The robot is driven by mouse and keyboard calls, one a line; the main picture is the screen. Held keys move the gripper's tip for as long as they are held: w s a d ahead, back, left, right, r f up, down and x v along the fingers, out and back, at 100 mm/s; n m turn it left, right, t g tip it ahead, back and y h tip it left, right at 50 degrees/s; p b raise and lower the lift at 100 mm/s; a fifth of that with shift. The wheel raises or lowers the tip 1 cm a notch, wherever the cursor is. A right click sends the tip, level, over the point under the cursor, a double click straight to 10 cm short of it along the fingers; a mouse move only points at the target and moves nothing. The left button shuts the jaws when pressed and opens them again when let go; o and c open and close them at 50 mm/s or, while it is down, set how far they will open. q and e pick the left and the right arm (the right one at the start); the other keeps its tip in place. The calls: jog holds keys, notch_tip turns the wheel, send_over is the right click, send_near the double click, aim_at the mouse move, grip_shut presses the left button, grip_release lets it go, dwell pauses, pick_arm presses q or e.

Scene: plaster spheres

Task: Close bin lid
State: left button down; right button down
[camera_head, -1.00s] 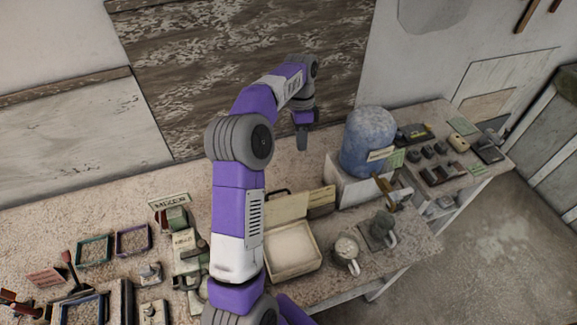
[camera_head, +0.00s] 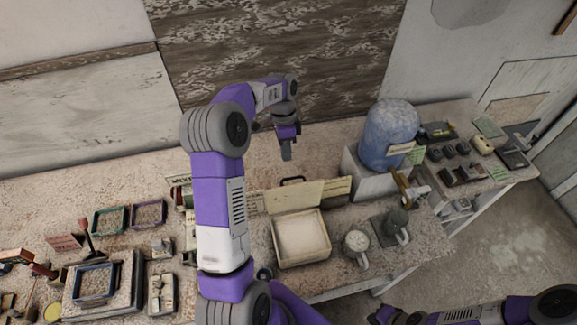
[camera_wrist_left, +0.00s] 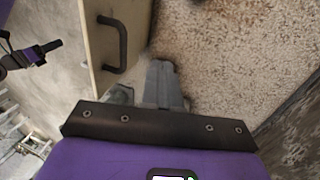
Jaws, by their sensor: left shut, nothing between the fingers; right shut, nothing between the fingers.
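The bin (camera_head: 318,256) is an open cream box on the table. Its lid (camera_head: 290,199) stands raised at the back edge, with a dark handle (camera_head: 293,180) on top. My left gripper (camera_head: 287,152) is shut and empty, pointing down above and behind the lid. In the left wrist view, the lid (camera_wrist_left: 95,40) and its black handle (camera_wrist_left: 122,45) are left of the shut grey fingers (camera_wrist_left: 164,80); I cannot tell whether they touch. My right gripper (camera_head: 382,315) is at the bottom edge, in front of the table, partly cut off.
Small trays and tools crowd the left. The wall is close behind the table.

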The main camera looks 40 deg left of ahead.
aim_at(293, 192)
pick_arm(q)
jog(key=shift+s+d+f, duration=0.5)
jog(key=shift+s+d, duration=0.15)
jog(key=shift+d, duration=0.2)
jog(key=shift+s+d+f, duration=0.45)
jog(key=shift+s+d, duration=0.15)
jog(key=shift+d, duration=0.2)
jog(key=shift+d, duration=0.15)
